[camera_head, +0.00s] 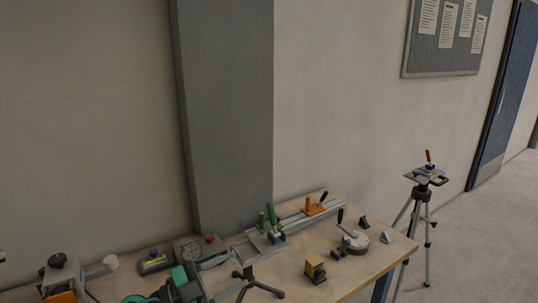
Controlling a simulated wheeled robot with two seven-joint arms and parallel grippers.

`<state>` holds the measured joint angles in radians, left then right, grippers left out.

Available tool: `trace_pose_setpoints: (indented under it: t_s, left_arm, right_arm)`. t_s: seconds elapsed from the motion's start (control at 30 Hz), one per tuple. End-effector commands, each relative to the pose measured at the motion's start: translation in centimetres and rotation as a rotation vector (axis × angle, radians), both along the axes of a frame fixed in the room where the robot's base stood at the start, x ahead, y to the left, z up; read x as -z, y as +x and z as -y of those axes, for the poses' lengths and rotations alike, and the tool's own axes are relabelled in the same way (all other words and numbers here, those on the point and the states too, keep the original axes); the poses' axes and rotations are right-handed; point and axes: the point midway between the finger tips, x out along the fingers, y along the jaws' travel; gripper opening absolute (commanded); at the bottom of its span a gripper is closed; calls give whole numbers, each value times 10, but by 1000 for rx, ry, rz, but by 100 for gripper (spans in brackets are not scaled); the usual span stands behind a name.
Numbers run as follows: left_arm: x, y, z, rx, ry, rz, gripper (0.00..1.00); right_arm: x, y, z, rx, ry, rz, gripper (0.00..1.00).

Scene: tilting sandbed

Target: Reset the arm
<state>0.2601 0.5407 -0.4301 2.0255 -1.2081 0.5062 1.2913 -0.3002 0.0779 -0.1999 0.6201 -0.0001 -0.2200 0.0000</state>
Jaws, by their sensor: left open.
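My left gripper (236,271) is at the bottom of the head view, left of centre, over the near part of the workbench. Its dark body has a teal part, and its two grey fingers point right and stand apart. I see nothing between them. The rest of my left arm is mostly cut off by the bottom edge. My right gripper is not in view.
A tripod (428,205) stands right; a grey pillar (228,110) rises behind.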

Motion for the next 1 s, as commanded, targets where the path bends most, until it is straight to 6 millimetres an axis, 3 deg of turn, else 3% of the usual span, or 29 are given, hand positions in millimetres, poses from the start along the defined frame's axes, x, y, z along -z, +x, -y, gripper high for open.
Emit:
trace_pose_setpoints:
  t_s: [0.13, 0.27, 0.37, 0.53, 0.67, 0.8, 1.0]
  left_arm:
    - [-13, 3, -24, -234, -230, -24, 47]
    - [-5, 7, -59, -473, -361, -106, 47]
    - [15, 6, -88, -665, -414, -207, 47]
    - [74, -12, -132, -965, -407, -454, 47]
    - [129, -45, -155, -1146, -319, -694, 47]
    - [187, -98, -165, -1264, -162, -977, 47]
    - [236, -172, -161, -1282, 66, -1293, 47]
  right_arm:
    - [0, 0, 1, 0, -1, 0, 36]
    - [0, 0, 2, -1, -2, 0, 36]
    - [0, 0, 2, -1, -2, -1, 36]
    - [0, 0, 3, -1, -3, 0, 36]
    - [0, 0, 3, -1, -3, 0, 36]
    - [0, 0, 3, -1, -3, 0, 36]
    - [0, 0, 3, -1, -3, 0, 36]
